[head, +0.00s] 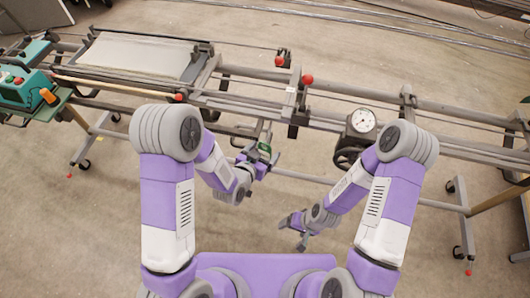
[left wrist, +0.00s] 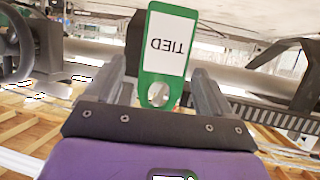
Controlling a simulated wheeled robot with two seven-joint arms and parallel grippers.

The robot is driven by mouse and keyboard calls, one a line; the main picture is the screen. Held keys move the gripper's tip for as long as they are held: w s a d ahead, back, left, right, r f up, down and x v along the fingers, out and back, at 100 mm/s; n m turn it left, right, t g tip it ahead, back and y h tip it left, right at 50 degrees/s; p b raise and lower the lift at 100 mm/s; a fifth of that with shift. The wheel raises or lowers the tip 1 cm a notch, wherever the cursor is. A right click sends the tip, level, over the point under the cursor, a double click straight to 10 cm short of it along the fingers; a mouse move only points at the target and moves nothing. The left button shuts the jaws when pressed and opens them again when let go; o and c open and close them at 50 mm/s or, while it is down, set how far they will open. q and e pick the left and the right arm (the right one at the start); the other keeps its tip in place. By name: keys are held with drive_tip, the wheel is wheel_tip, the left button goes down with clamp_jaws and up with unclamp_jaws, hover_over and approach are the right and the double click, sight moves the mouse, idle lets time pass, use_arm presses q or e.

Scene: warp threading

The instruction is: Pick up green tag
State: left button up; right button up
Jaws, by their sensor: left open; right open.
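In the head view a small bit of the tag (head: 264,147) shows at my left gripper (head: 269,152), which is open by the machine's front rail. Whether the tag hangs from something is hidden. My right gripper (head: 292,234) is open and empty, low over the floor.
The long grey warping frame (head: 235,99) runs across behind both grippers, with red knobs (head: 307,79) and a dial gauge (head: 363,120) above a black handwheel (head: 346,158). A teal box (head: 22,88) sits at far left.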

sight(264, 151)
use_arm(q)
drive_tip(key=x, duration=0.3)
drive_tip(key=shift+w+f, duration=0.25)
drive_tip(key=c, duration=1)
drive_tip(key=shift+c, duration=0.2)
drive_tip(key=shift+b, duration=0.3)
